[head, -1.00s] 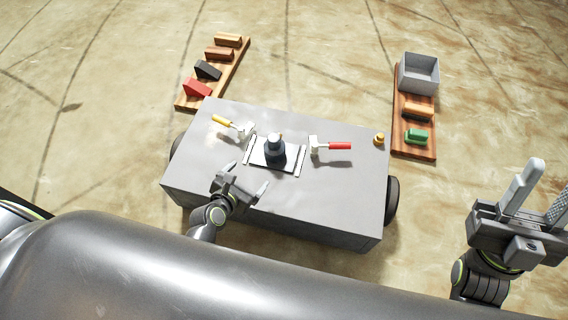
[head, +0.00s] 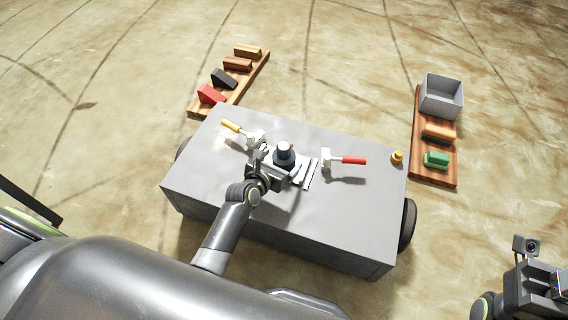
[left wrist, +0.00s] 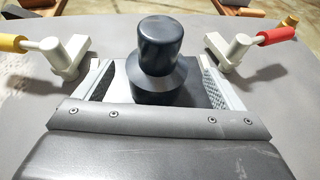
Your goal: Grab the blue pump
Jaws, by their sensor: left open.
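The pump (head: 284,152) is a dark blue-grey stepped cylinder standing upright near the middle of the grey cart top (head: 340,215). In the left wrist view the pump (left wrist: 158,60) stands straight ahead, between the two fingers. My left gripper (head: 282,166) is open, with one finger on each side of the pump's wide lower part. Whether the fingers touch it I cannot tell. The pump's base is partly hidden by my gripper. My right gripper (head: 545,285) is at the lower right corner, away from the cart and partly cut off; its fingertips are not clear.
Clamps with a yellow handle (head: 231,126) and a red handle (head: 353,160) flank the pump. A small brass piece (head: 397,157) sits at the cart's right edge. Wooden boards with coloured blocks lie on the floor behind, one bearing a grey box (head: 441,97).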

